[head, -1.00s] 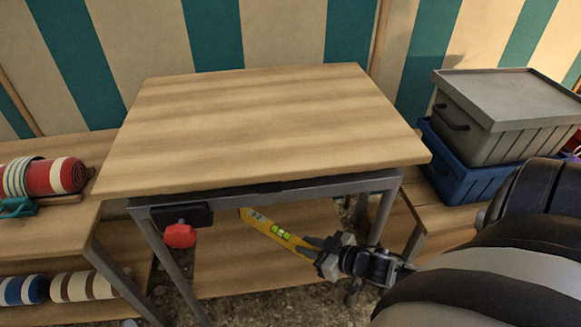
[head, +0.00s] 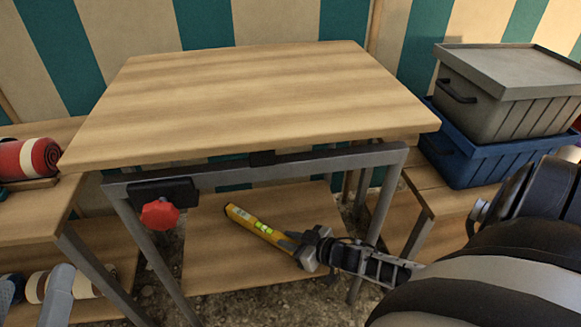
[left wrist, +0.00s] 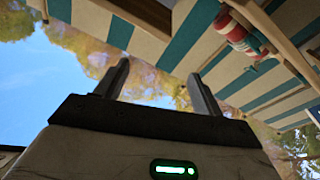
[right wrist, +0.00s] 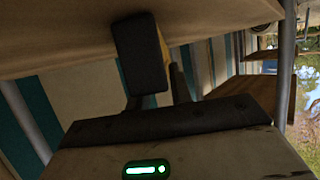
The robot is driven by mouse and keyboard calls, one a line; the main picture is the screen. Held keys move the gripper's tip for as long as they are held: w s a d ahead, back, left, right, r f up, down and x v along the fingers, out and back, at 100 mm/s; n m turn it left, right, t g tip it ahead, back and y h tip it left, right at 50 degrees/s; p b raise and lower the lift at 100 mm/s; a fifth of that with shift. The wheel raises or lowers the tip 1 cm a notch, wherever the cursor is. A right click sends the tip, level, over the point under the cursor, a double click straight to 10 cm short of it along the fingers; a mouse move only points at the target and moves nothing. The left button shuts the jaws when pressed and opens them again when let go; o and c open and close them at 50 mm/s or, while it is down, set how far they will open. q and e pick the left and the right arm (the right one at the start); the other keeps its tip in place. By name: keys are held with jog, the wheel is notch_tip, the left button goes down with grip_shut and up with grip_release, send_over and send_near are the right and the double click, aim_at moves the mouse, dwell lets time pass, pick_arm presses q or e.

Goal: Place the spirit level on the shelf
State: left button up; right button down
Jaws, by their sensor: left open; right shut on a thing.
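The yellow spirit level (head: 262,229) is held tilted under the tabletop, across the lower wooden shelf (head: 215,258) in the head view. Whether it touches the shelf cannot be told. My right gripper (head: 308,246) is shut on its near right end. In the right wrist view, a dark block with a yellow edge, seemingly the level's end (right wrist: 142,55), is between the fingers of the right gripper (right wrist: 158,92). My left gripper (left wrist: 160,85) is open and empty in the left wrist view. Part of it shows at the lower left of the head view.
The tabletop (head: 250,100) above is bare. A red knob (head: 160,213) hangs at its front left. Grey legs frame the shelf opening. A grey crate (head: 510,90) on a blue crate (head: 465,160) stands right. Rolls, one red (head: 30,158), lie on the left bench.

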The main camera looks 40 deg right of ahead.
jog(key=c, duration=1.3)
grip_release()
pick_arm(q)
jog(key=shift+r, duration=0.1)
pick_arm(e)
jog(key=shift+o, duration=0.2)
jog(key=shift+s+r, duration=0.1)
jog(key=shift+r, duration=0.05)
jog(key=p+v, duration=0.3)
jog(key=v, duration=0.3)
jog(key=shift+s+d+r, duration=0.15)
jog(key=shift+s+r, duration=0.05)
jog(key=shift+s, duration=0.1)
jog(key=p+v, duration=0.2)
jog(key=v, duration=0.3)
jog(key=shift+f, duration=0.1)
pick_arm(q)
jog(key=f+g, duration=0.1)
jog(key=s+f+g+y, duration=0.1)
jog(key=f, duration=0.1)
jog(key=s+f+n+g+y, duration=0.1)
jog(key=shift+f, duration=0.35)
